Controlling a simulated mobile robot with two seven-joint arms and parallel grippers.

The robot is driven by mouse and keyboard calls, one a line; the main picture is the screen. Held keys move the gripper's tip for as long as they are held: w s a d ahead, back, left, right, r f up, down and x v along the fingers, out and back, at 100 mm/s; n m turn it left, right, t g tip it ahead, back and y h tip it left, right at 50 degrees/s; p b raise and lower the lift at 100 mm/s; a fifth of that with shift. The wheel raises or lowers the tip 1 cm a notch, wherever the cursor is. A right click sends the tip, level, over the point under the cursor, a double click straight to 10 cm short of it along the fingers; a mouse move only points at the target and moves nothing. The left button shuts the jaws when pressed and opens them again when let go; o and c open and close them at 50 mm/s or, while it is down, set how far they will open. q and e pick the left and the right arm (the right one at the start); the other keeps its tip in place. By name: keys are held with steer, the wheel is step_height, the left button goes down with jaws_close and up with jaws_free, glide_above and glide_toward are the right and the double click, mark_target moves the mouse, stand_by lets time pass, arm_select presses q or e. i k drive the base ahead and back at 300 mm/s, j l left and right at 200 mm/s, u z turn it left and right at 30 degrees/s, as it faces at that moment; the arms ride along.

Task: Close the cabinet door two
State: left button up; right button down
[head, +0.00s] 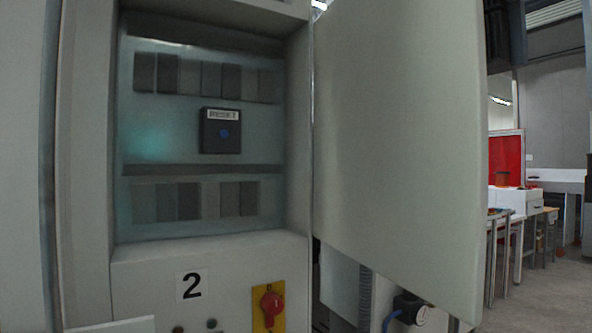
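The cabinet (215,290) marked with a black number 2 (191,286) fills the left and middle of the head view. Its grey door (400,130) stands wide open, hinged on the right side of the opening and swung out to the right. Inside the cabinet is a panel with rows of grey modules and a dark box (220,131) labelled RESET with a blue button. Neither of my grippers shows in the head view.
A red rotary switch (270,305) on a yellow plate sits below the opening. A blue hose and a dark fitting (410,308) are under the door. Tables (520,225), a red panel (506,160) and open floor (560,285) lie further back right.

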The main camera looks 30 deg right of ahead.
mark_target(401, 158)
steer(key=k+l, duration=0.1)
steer(key=l, duration=0.45)
steer(key=k+l, duration=0.15)
steer(key=l, duration=0.35)
steer(key=k+l+z, duration=0.1)
steer(key=l, duration=0.45)
steer(key=k+l, duration=0.1)
steer(key=l, duration=0.45)
